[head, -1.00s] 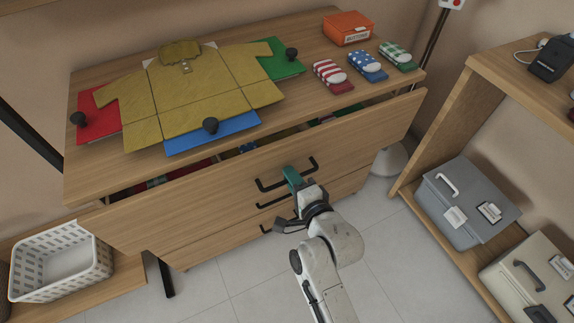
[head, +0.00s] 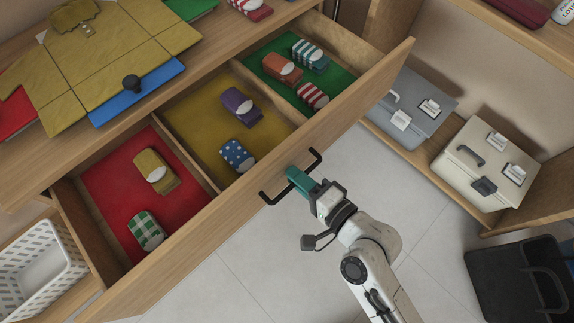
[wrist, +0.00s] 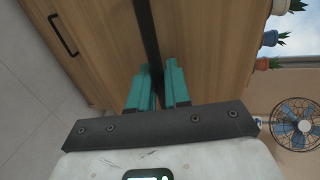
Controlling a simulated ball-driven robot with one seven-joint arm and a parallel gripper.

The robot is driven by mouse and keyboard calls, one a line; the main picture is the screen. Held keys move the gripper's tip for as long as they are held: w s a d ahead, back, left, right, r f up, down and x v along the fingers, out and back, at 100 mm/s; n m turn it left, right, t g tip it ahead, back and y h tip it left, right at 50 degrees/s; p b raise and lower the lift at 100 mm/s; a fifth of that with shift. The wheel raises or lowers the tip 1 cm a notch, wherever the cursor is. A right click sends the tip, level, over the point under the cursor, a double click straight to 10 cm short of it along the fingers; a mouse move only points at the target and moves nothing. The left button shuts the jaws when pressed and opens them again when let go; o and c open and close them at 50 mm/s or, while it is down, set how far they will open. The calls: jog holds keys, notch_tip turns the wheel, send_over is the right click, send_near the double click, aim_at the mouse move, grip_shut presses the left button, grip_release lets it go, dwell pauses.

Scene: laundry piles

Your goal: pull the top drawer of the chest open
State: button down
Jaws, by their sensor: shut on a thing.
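The top drawer (head: 262,186) of the wooden chest stands well out, its inside in full view. It has red, yellow and green compartments, each with rolled socks in it. My gripper (head: 294,174) is at the drawer's front, its teal fingers shut on the black bar handle (head: 313,160). In the wrist view the teal fingers (wrist: 158,88) are on either side of the dark handle bar (wrist: 147,35), with the wooden drawer front behind. Another black handle (wrist: 62,34) shows at the upper left there.
A folding board with a mustard shirt (head: 120,50) lies on the chest top. A white basket (head: 40,265) stands at the left. A grey box (head: 415,105), a cream box (head: 480,165) and a dark bin (head: 520,280) are at the right. Tiled floor is clear before the drawer.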

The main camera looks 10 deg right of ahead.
jog(key=shift+s+d, duration=0.2)
jog(key=shift+s, duration=0.15)
jog(key=c, duration=1.3)
grip_release()
jog(key=shift+c, duration=0.2)
jog(key=v, duration=1)
jog(key=shift+s+d+b, duration=0.2)
jog(key=shift+s+b, duration=0.1)
jog(key=shift+b, duration=0.05)
